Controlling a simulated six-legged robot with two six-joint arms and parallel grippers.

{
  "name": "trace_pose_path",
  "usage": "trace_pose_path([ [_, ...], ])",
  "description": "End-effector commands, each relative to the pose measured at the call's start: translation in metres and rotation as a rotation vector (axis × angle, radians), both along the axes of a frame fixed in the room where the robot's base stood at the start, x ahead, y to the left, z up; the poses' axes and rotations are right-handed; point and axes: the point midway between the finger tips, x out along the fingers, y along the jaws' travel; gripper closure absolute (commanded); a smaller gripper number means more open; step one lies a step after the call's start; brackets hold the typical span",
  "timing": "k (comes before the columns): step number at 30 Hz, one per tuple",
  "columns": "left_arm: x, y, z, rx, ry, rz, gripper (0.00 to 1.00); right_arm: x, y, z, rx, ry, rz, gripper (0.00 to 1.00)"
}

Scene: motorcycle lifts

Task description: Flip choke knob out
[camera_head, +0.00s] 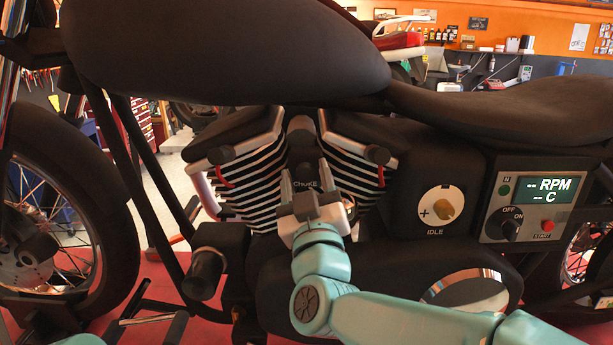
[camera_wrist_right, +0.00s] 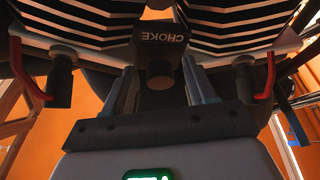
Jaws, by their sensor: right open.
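The choke is a dark block marked CHOKE (camera_wrist_right: 160,42) with a short round black knob (camera_wrist_right: 160,75) on it, between the two finned engine cylinders. In the head view the CHOKE marking (camera_head: 306,185) shows between my fingers, and the knob is mostly hidden by my gripper. My right gripper (camera_head: 306,176) is open, its fingers pointing at the choke. In the right wrist view the right gripper's fingers (camera_wrist_right: 160,70) stand on both sides of the knob, with visible gaps; I cannot tell if either touches it. Only a teal bit of my left arm shows at the bottom left.
Right of the choke are the idle dial (camera_head: 442,206) and a control panel (camera_head: 527,200) with an RPM display, OFF/ON switch and red start button. The finned cylinders (camera_head: 255,178) flank the choke closely. The fuel tank (camera_head: 225,50) overhangs above.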

Motion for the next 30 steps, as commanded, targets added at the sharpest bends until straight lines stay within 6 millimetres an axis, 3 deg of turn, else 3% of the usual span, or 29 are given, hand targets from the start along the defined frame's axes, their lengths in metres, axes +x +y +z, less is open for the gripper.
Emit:
trace_pose_path([
  [2, 0.0, 0.0, 0.0, 0.0, 0.0, 0.0, 0.57, 0.0, 0.0, 0.0, 0.0, 0.0, 0.0, 0.44],
  [7, 0.0, 0.0, 0.0, 0.0, 0.0, 0.0, 0.57, 0.0, 0.0, 0.0, 0.0, 0.0, 0.0, 0.99],
  [8, 0.0, 0.0, 0.0, 0.0, 0.0, 0.0, 0.57, 0.0, 0.0, 0.0, 0.0, 0.0, 0.0, 1.0],
  [13, 0.0, 0.0, -0.005, 0.0, 0.0, 0.0, 0.57, -0.005, 0.0, -0.001, 0.002, -0.002, 0.001, 1.0],
  [18, 0.0, 0.0, -0.021, 0.0, 0.0, 0.0, 0.57, -0.026, 0.0, -0.003, 0.003, -0.003, 0.002, 1.0],
  [26, 0.0, 0.0, -0.018, 0.0, 0.0, 0.0, 0.57, -0.027, 0.001, 0.001, 0.0, -0.002, 0.001, 1.0],
  [27, 0.0, 0.0, -0.018, 0.0, 0.0, 0.0, 0.57, -0.027, 0.001, 0.001, 0.0, -0.002, 0.001, 0.58],
  [28, 0.0, 0.0, -0.018, 0.0, 0.0, 0.0, 0.57, -0.027, 0.001, 0.001, 0.0, -0.002, 0.001, 0.48],
  [30, 0.0, 0.0, -0.018, 0.0, 0.0, 0.0, 0.57, -0.027, 0.0, 0.001, 0.0, -0.001, 0.001, 0.44],
])
